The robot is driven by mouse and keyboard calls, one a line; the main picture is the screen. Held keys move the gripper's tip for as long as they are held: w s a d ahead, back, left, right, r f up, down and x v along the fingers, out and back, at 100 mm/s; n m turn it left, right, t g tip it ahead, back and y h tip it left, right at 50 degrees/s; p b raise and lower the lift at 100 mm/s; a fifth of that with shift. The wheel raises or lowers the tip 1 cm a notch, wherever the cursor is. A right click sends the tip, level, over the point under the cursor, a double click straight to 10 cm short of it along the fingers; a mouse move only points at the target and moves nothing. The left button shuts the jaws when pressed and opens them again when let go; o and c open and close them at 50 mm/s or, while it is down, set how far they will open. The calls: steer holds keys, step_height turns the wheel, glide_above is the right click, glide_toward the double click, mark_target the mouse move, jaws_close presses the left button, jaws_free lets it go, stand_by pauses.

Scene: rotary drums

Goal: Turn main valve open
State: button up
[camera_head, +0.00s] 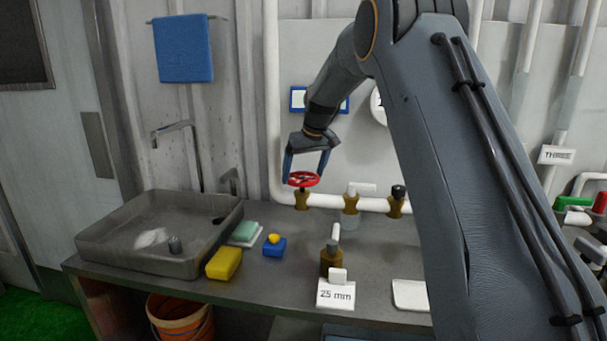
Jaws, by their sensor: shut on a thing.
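A red round handwheel (303,179) sits on a brass valve body (302,200) on the white pipe behind the counter. My gripper (304,180) reaches down from above with one finger on each side of the wheel. It is shut on the red handwheel. My arm comes in from the right and hides part of the wall and pipe. Whether the valve is open cannot be told from this view.
Right of the wheel, the pipe carries a white-handled valve (351,200) and a black-knobbed valve (396,200). A brass fitting (331,260) stands on the counter behind a "25 mm" card (336,294). A sink (160,235), yellow sponge (224,263) and blue block (274,248) are left.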

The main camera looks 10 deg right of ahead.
steer(key=shift+n+y, duration=0.3)
steer(key=shift+n, duration=0.3)
steer(key=o, duration=0.8)
steer(key=shift+o, duration=0.2)
steer(key=shift+b+v, duration=1.25)
steer(key=shift+v, duration=2.65)
